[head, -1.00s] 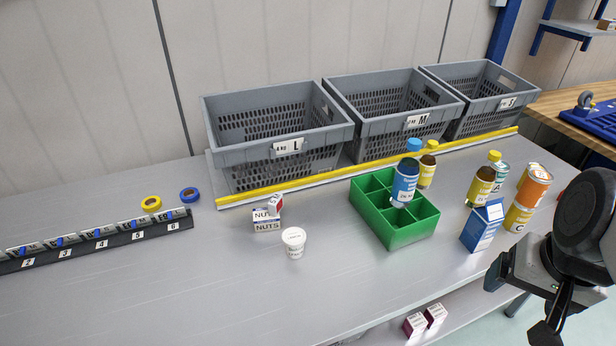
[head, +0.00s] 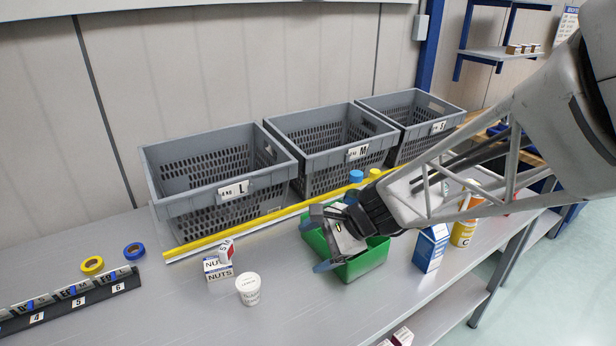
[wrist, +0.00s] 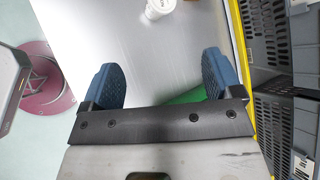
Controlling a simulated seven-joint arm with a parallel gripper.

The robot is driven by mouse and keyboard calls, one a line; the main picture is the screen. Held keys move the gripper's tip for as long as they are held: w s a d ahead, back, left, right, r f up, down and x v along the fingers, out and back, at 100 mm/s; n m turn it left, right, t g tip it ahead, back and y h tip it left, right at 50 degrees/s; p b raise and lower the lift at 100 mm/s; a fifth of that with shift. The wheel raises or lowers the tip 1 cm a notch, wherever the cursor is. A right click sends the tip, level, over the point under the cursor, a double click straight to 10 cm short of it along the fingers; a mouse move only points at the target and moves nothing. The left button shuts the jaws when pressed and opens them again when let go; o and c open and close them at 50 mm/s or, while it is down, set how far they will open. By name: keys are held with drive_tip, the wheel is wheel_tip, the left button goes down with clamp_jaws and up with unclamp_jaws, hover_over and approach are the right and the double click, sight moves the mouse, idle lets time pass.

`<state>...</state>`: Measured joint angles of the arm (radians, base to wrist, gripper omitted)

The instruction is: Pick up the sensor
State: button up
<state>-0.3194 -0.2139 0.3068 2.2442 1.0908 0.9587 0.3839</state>
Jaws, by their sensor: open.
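I cannot tell any thing in view for certain as the sensor. My gripper (head: 322,240) is open above the green divided box (head: 365,262) and hides most of its compartments. In the wrist view, the two blue fingers of my gripper (wrist: 161,78) stand wide apart with nothing between them. A green edge of the box shows behind the right finger. A white tub (head: 248,289) stands on the table left of my gripper; it also shows at the top of the wrist view (wrist: 158,8).
Grey crates L (head: 222,190), M (head: 355,153) and S (head: 436,128) stand behind a yellow rail (head: 240,233). Nuts boxes (head: 218,268), yellow (head: 92,265) and blue (head: 134,250) tape rolls and a numbered rack (head: 75,298) are left. A blue carton (head: 431,248) is right.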

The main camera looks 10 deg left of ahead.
sight(229, 248)
drive_tip(key=w+a+f+m+y, duration=0.2)
drive_tip(key=w+a+f+m, duration=0.1)
drive_tip(key=a, duration=0.6)
drive_tip(key=w+a+f+m+y, duration=0.2)
drive_tip(key=w+a+f+m, duration=0.1)
drive_tip(key=a+f+m, duration=0.2)
drive_tip(key=a+f, duration=0.2)
drive_tip(key=a, duration=0.2)
drive_tip(key=shift+w+m+t, duration=0.3)
drive_tip(key=shift+w+t, duration=0.05)
drive_tip(key=shift+t, duration=0.05)
drive_tip(key=shift+a+f, duration=0.1)
drive_tip(key=shift+f, duration=0.05)
drive_tip(key=shift+x, duration=1.15)
drive_tip(key=shift+a, duration=0.1)
drive_tip(key=shift+x, duration=2.55)
drive_tip(key=c, duration=1.1)
